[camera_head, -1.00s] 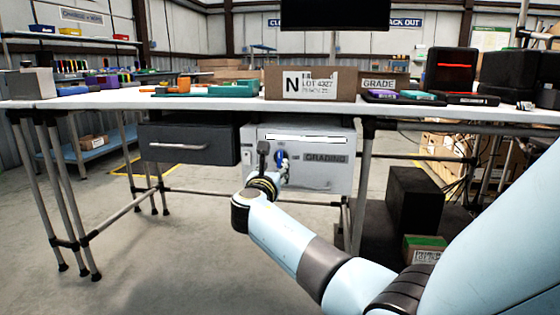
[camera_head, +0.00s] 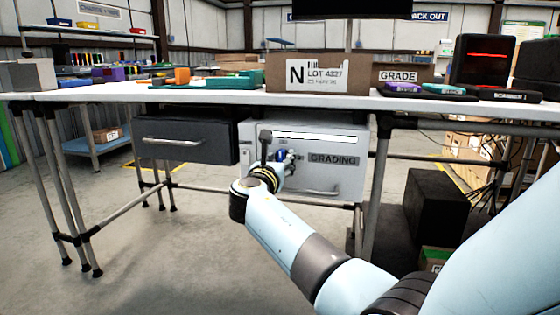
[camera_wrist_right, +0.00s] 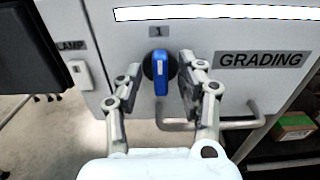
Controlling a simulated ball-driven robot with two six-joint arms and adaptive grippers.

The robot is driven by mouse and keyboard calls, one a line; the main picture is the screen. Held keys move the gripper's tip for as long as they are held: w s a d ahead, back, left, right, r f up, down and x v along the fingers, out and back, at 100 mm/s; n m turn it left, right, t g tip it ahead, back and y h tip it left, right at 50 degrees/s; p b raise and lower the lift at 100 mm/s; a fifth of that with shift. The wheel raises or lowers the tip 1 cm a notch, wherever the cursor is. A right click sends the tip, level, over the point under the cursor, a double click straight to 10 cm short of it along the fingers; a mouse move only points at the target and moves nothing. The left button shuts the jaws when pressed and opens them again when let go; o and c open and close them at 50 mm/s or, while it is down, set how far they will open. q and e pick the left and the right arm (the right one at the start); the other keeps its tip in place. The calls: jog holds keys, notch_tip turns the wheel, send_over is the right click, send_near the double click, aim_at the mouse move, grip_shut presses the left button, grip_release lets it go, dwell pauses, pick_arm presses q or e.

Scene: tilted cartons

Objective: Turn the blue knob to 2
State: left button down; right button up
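The blue knob (camera_wrist_right: 160,72) is on the front of the white GRADING cabinet (camera_head: 345,135), under the worktable. In the right wrist view its handle stands upright, below a label reading 1 (camera_wrist_right: 159,31). No label 2 can be seen. My right gripper (camera_wrist_right: 160,76) is open, with one finger on each side of the knob. A gap shows on the left, and a smaller one on the right. In the head view the knob (camera_head: 284,155) is partly hidden by my right gripper (camera_head: 276,163). My left gripper is not in view.
A dark drawer (camera_head: 185,140) hangs left of the cabinet. A switch plate marked LAMP (camera_wrist_right: 82,75) is left of the knob. A bar handle (camera_wrist_right: 215,124) runs below it. The white tabletop (camera_head: 210,98) is above.

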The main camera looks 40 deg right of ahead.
grip_shut()
